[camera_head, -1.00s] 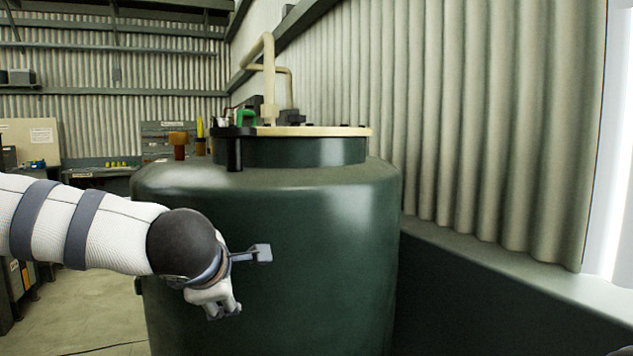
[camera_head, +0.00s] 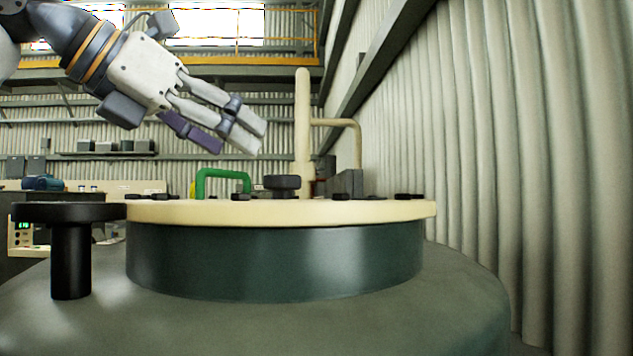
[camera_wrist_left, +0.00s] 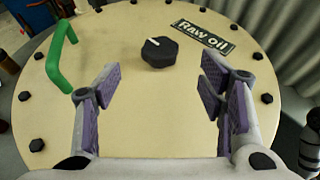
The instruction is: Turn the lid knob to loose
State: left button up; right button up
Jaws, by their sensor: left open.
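The lid knob (camera_head: 282,184) is a small dark knob on top of the cream lid (camera_head: 300,212). In the left wrist view the knob (camera_wrist_left: 159,51) is black and many-sided, with a white line pointing to the upper left. My left gripper (camera_head: 232,142) is above the lid, up and to the left of the knob in the head view. In the wrist view my left gripper (camera_wrist_left: 162,98) is open and empty, with the knob seen beyond and between its fingers, apart from them. My right gripper is not in view.
A green handle (camera_head: 222,174) stands on the lid beside the knob. A "Raw oil" label (camera_wrist_left: 203,36) lies right of the knob. Bolts ring the lid's edge. A cream pipe (camera_head: 303,130) rises behind. A black post (camera_head: 70,250) stands at the left; a corrugated wall (camera_head: 500,150) is at the right.

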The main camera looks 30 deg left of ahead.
aim_at(282, 177)
pick_arm(q)
jog(key=shift+w+d+f, duration=0.1)
jog(key=shift+w+f, duration=0.15)
jog(key=x, duration=1)
jog(key=c, duration=1.2)
